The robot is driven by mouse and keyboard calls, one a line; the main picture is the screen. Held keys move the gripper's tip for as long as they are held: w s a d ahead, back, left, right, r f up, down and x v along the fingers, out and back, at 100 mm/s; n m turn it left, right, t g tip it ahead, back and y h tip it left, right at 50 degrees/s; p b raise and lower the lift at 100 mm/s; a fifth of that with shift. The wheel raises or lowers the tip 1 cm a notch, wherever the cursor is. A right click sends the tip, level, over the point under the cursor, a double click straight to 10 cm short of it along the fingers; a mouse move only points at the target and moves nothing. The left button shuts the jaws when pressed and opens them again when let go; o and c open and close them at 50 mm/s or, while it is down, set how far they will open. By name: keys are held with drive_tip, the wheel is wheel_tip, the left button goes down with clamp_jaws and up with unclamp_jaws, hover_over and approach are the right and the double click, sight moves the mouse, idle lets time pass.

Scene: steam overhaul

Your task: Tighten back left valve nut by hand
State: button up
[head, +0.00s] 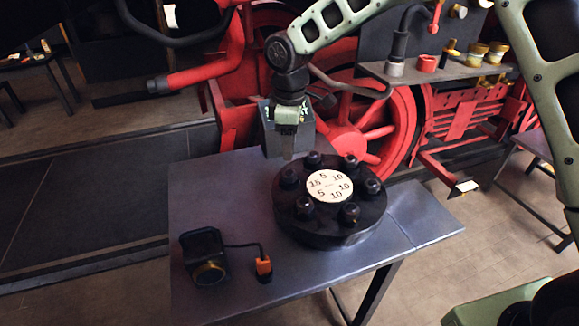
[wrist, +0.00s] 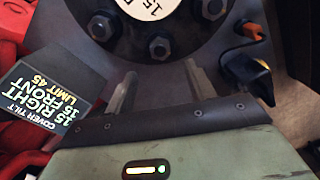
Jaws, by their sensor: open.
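A black round cover (head: 330,232) stands on the table with several dark nuts in a ring around a white numbered disc (head: 329,186). The nut at the cover's back left (head: 313,159) and the leftmost nut (head: 289,178) both sit close to my gripper (head: 288,155). I see no contact with a nut.
A black device (head: 205,258) and an orange-topped piece (head: 263,266) lie at the table's front left. Red locomotive wheels (head: 375,125) stand behind.

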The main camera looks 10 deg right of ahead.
sight(289, 172)
wheel_tip(289, 172, down, 9)
drive_tip(key=shift+r+p, duration=0.1)
drive_tip(key=shift+p, duration=0.55)
drive_tip(key=c, duration=1)
